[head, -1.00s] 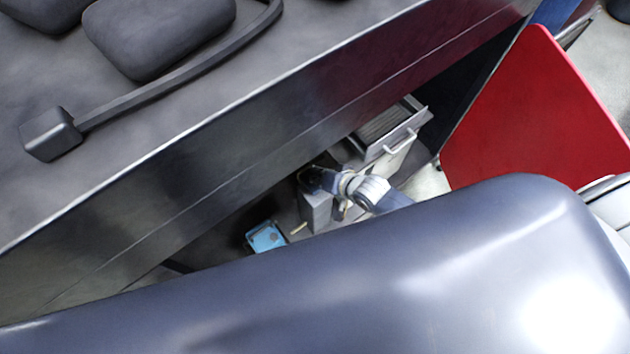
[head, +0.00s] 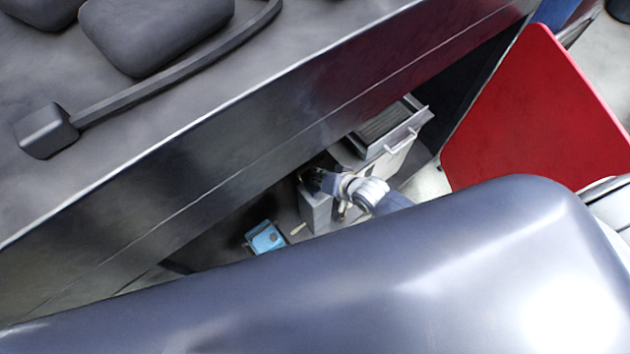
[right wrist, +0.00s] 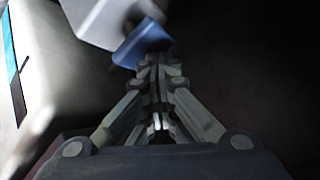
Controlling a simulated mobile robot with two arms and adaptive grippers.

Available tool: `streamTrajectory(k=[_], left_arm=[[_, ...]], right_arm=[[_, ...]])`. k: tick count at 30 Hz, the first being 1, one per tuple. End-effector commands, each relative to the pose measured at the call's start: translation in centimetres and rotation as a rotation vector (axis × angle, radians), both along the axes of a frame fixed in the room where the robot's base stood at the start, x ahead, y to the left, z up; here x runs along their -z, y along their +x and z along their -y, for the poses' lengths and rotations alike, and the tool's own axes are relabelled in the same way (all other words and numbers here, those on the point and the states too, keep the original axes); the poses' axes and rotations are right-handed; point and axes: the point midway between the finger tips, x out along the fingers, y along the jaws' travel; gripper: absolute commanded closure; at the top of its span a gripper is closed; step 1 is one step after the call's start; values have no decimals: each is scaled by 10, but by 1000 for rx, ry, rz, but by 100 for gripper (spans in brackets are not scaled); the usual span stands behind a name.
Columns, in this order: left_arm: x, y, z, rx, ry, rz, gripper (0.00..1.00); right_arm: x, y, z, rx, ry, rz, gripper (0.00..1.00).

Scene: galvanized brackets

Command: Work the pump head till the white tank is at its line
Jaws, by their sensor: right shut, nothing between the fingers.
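My right gripper (head: 312,180) is far below in the head view, its dark fingers over a pale box-shaped body (head: 317,212), perhaps the white tank. In the right wrist view the right gripper (right wrist: 160,65) is shut, with nothing between its fingers. A blue block (right wrist: 141,44), perhaps the pump head, is just beyond the fingertips; I cannot tell whether they touch it. A white block (right wrist: 102,18) is behind the blue block. No level or line can be made out on any tank. My left gripper is not in view.
A blue box (head: 265,238) stands left of the pale body, with a small pale stick (head: 298,229) beside it. A grey drawer unit with a handle (head: 390,135) stands behind. A dark counter (head: 250,110) and a red panel (head: 535,115) flank this narrow space.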

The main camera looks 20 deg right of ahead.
Motion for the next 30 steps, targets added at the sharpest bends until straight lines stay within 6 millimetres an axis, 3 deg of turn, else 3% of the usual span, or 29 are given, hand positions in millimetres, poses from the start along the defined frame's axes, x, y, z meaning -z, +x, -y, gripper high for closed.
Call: streamTrajectory(k=[30], left_arm=[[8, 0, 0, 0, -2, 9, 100]], right_arm=[[18, -3, 1, 0, -4, -8, 100]])
